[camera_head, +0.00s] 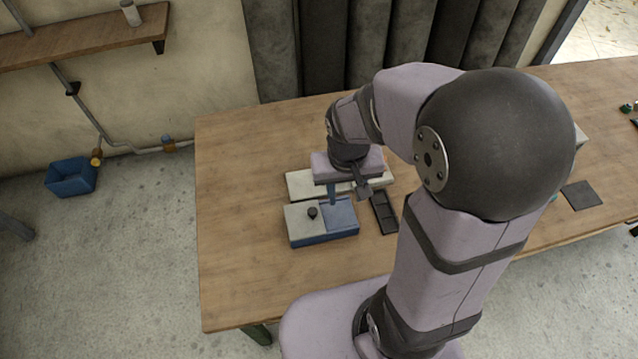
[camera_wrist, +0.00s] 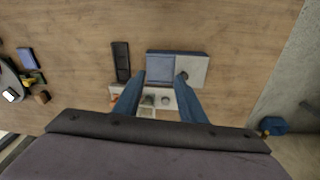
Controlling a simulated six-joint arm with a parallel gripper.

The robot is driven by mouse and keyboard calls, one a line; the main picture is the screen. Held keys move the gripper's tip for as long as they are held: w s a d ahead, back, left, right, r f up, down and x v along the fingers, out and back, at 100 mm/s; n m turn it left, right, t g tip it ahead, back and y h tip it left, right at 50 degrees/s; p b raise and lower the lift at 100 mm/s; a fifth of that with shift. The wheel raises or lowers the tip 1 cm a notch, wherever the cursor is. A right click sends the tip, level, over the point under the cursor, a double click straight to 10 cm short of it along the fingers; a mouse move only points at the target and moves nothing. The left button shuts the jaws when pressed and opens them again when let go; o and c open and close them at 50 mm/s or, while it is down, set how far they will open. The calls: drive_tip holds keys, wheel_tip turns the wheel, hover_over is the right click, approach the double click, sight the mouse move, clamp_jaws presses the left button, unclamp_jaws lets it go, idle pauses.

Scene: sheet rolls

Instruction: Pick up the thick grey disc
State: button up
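My gripper (camera_wrist: 160,77) is open, its two blue fingers spread apart and nothing held between them. In the head view my gripper (camera_head: 334,200) hangs over the table near a white tray (camera_head: 300,185) and a blue-and-white box (camera_head: 308,232). In the wrist view, the white tray (camera_wrist: 146,113) shows between and behind the fingers, with small items in its compartments. A small round grey piece (camera_wrist: 165,100) there may be the thick grey disc; it is too small to be sure. In the head view my gripper hides the tray's contents.
The box has a blue section and a pale section with a dark knob (camera_head: 312,212). A black divided tray (camera_head: 384,213) lies to its right. A flat dark square (camera_head: 581,195) lies farther right. The table's left part (camera_head: 240,200) is clear.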

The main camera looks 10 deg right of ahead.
drive_tip(key=shift+w+a+f+m+t+h+b, duration=0.2)
drive_tip(key=shift+w+f+m+t+b, duration=0.35)
drive_tip(key=shift+w+f+b, duration=2.1)
drive_tip(key=shift+w+a+f+m+t+h+b, duration=0.2)
drive_tip(key=shift+w+f+m+t+b, duration=0.5)
drive_tip(key=shift+w+f, duration=3.8)
drive_tip(key=shift+w+a+f+m+t+b, duration=0.35)
drive_tip(key=shift+w+f+b, duration=1.45)
drive_tip(key=shift+w+f, duration=1.8)
drive_tip(key=shift+d+f, duration=0.2)
drive_tip(key=shift+f, duration=0.8)
drive_tip(key=shift+c, duration=0.2)
drive_tip(key=c, duration=0.7)
